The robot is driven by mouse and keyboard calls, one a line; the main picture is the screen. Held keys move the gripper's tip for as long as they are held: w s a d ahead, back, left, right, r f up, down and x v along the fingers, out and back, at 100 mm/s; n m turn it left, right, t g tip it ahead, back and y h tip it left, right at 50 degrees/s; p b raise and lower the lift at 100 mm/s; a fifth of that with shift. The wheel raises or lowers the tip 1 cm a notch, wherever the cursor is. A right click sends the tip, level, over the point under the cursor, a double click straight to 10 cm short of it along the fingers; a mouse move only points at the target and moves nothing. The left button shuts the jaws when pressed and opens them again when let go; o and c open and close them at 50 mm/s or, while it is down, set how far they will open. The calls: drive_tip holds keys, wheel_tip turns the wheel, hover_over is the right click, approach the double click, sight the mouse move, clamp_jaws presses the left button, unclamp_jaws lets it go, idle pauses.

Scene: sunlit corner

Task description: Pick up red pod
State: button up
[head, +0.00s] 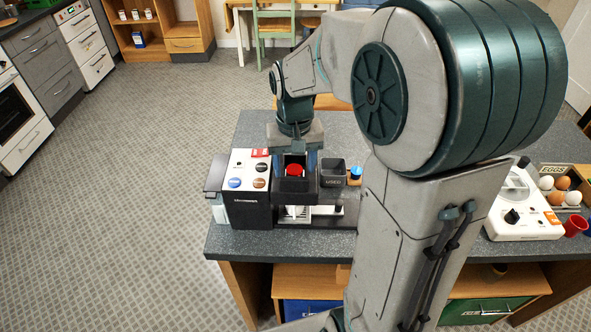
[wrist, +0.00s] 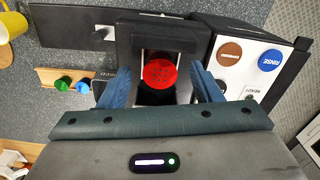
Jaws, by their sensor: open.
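The red pod (head: 293,170) sits in the dark pod holder at the front of the coffee machine (head: 250,190). In the wrist view the red pod (wrist: 160,73) shows as a round red top with small dark holes, in the dark recess. My gripper (head: 297,160) is above the machine. In the wrist view my gripper's (wrist: 159,88) blue fingers stand apart, one on each side of the pod, with visible gaps to it. The pod's lower part is hidden in the holder.
A black bin marked USED (head: 332,174) stands right of the machine. A small rack holds a blue pod (head: 355,172) and, in the wrist view, a green pod (wrist: 63,84). A white appliance (head: 520,208) and an egg box (head: 562,188) are at the right of the counter (head: 290,242).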

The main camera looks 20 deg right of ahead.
drive_tip(key=c, duration=1)
drive_tip(key=shift+c, duration=0.2)
